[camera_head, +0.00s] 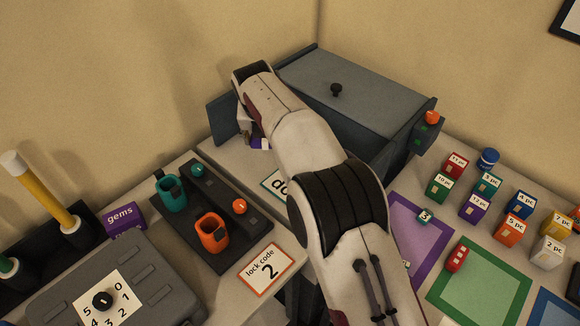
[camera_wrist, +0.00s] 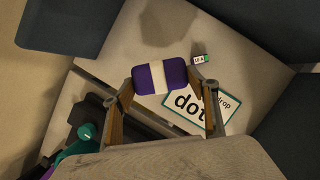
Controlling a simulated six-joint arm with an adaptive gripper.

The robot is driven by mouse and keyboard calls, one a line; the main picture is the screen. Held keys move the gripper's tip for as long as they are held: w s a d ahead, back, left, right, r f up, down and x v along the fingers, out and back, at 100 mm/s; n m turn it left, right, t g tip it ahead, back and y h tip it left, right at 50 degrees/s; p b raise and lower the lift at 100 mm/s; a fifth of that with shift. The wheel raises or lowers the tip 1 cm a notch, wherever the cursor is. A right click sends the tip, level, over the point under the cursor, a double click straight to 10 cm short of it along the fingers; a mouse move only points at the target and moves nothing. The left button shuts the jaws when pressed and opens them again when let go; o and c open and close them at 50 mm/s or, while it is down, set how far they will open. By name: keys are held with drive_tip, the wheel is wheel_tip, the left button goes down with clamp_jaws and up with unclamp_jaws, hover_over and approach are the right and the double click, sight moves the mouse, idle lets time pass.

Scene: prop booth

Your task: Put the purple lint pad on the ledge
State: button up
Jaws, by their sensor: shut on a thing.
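The purple lint pad (camera_wrist: 176,73), with a white band across its middle, sits between my gripper's fingertips (camera_wrist: 161,82) in the wrist view. My gripper is shut on it, and the pad appears held above the pale surface. In the head view only a small purple and white bit of the pad (camera_head: 264,143) shows beside my wrist, and my arm hides most of the gripper. The pale surface (camera_head: 213,154) lies below the pad, in front of the grey cabinet (camera_head: 345,75). I cannot tell for sure which surface is the ledge.
A "dot drop" card (camera_wrist: 208,108) and a small labelled block (camera_wrist: 201,60) lie near the pad. A dark tray (camera_head: 188,232) with teal and orange cups (camera_head: 212,232) is at left. Coloured blocks and mats (camera_head: 484,285) lie at right. A dark panel (camera_head: 222,115) stands behind my wrist.

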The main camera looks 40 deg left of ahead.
sight(256, 144)
drive_tip(key=shift+s+a+f+n, duration=0.15)
drive_tip(key=shift+s+a+f, duration=0.05)
drive_tip(key=shift+s+a, duration=0.3)
drive_tip(key=shift+s+a+f+n, duration=0.15)
drive_tip(key=shift+s+a+f, duration=0.05)
drive_tip(key=shift+s+a, duration=0.2)
drive_tip(key=shift+f, duration=1.35)
drive_tip(key=shift+f, duration=0.1)
drive_tip(key=shift+f, duration=2.55)
drive_tip(key=shift+f, duration=0.15)
drive_tip(key=o, duration=1.2)
drive_tip(key=shift+c, duration=0.2)
